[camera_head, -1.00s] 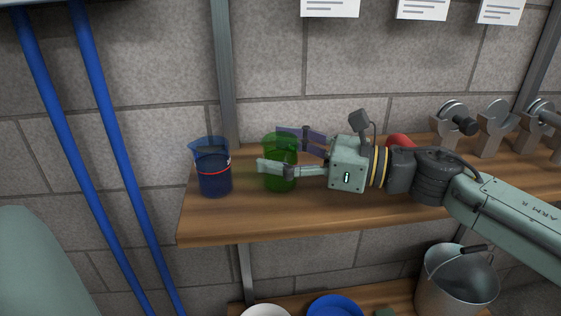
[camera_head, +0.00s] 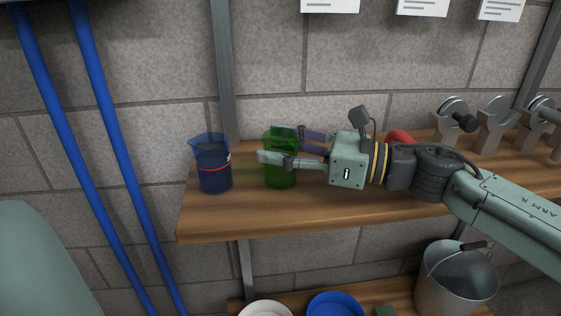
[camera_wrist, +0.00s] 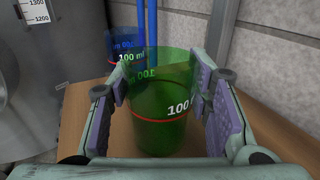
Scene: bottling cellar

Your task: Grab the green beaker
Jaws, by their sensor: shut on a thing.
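The green beaker (camera_head: 282,175) is see-through and stands upright on the wooden shelf in the head view. In the wrist view the green beaker (camera_wrist: 160,125) shows a red line and a "100" mark. My gripper (camera_head: 283,160) comes in from the right, with one finger on the near side of the beaker and the other behind it. In the wrist view the purple pads of my gripper (camera_wrist: 160,88) press against both sides of the beaker. The beaker's base looks to be at shelf level; whether it touches the wood I cannot tell.
A blue beaker (camera_head: 213,165) stands just left of the green one on the shelf (camera_head: 330,209); it also shows behind it in the wrist view (camera_wrist: 124,48). A red thing (camera_head: 399,137) is partly hidden behind my arm. Metal-and-wood fittings (camera_head: 490,130) stand at the right.

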